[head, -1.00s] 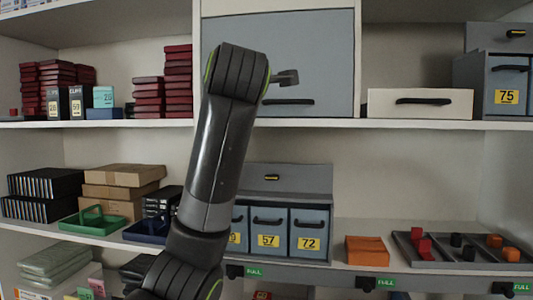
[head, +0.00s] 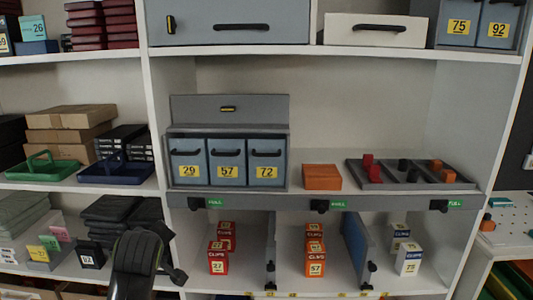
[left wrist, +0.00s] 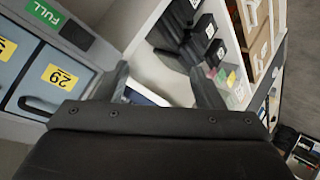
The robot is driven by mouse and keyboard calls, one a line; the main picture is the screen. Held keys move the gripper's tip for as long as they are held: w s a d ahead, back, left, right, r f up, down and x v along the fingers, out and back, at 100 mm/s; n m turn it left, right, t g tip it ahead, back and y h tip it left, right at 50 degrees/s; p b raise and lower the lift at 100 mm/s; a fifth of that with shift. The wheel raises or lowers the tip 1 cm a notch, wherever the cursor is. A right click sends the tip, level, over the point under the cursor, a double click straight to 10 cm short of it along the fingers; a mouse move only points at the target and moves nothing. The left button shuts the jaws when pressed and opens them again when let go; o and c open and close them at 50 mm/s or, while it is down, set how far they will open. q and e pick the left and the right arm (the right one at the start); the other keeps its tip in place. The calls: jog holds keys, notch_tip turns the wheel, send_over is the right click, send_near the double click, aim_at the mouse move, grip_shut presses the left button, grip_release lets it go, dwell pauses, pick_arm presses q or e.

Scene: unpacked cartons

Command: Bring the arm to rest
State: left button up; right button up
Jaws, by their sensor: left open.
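My left arm shows low in the head view, left of centre, in front of the lower shelf. Its gripper (head: 172,262) points right beside the boxes marked 27. In the left wrist view the two dark fingers (left wrist: 160,85) stand apart with nothing between them. Behind them are a white shelf edge (left wrist: 150,30) and, to the left, the grey drawer marked 29 (left wrist: 60,77). My right gripper is in neither view.
Drawers 29, 57 and 72 (head: 228,160) stand on the middle shelf, with an orange box (head: 322,177) and a grey divided tray (head: 400,185) to their right. Red clips boxes (head: 218,258) are on the lower shelf. A green tray (head: 45,171) is at left.

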pick_arm(q)
jog(key=s+a+f+m+g+h, duration=0.1)
jog(key=s+a+f+m+g, duration=0.15)
jog(key=s+f, duration=0.75)
jog(key=s+a+f+m+g, duration=0.1)
jog(key=s+f+m+g, duration=0.15)
jog(key=s+f, duration=0.7)
jog(key=s+f+m+g, duration=0.1)
jog(key=s+f+m, duration=0.15)
jog(key=s, duration=0.75)
jog(key=s+f+m+g, duration=0.1)
jog(key=s+f+m, duration=0.15)
jog(key=s, duration=0.75)
notch_tip(320, 180, down, 24)
jog(key=a+g+h, duration=0.1)
jog(key=a, duration=0.1)
jog(key=s+d+f+g, duration=0.1)
jog(key=s+f, duration=1.3)
jog(key=f, duration=0.2)
jog(key=shift+s+d+f+h, duration=0.2)
jog(key=shift+s+f+h, duration=0.1)
jog(key=shift+s, duration=0.05)
